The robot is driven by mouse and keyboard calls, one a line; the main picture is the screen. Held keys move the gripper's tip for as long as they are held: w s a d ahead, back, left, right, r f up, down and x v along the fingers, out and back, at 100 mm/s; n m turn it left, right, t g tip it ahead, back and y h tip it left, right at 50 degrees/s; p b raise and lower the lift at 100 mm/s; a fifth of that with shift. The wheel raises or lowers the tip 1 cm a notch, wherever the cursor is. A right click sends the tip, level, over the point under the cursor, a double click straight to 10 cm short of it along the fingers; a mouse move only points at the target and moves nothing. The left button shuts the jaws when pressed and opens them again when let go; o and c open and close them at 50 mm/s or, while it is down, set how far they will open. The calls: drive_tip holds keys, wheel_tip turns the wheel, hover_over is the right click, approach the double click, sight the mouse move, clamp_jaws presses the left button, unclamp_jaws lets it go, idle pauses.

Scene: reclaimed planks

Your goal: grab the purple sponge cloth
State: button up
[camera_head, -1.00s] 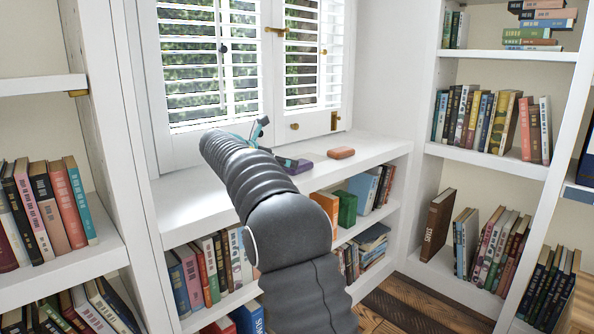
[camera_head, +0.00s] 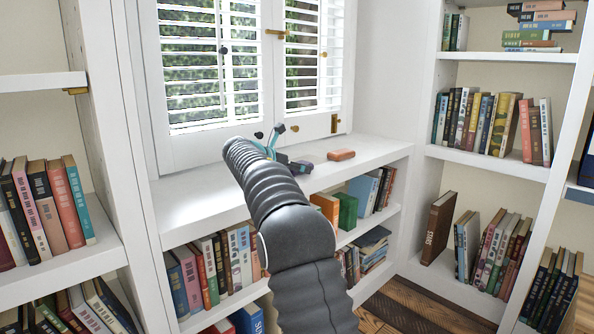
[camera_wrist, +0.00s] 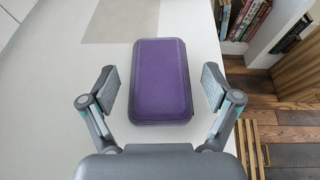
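The purple sponge cloth (camera_wrist: 160,82) is a flat, rounded rectangle lying on the white ledge under the window. In the wrist view it sits between the two fingers of my gripper (camera_wrist: 160,88), which are open with a gap on each side of the cloth. In the head view my gripper (camera_head: 277,142) is above the ledge, and my arm and gripper hide most of the cloth, with only a small dark part showing beside the fingers.
An orange-brown block (camera_head: 341,155) lies on the white ledge (camera_head: 190,197), right of my gripper. The shuttered window (camera_head: 210,70) stands close behind. Books (camera_head: 372,190) fill the shelves below the ledge. The ledge's left part is clear.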

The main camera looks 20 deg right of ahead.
drive_tip(key=c, duration=0.7)
drive_tip(key=shift+c, duration=0.2)
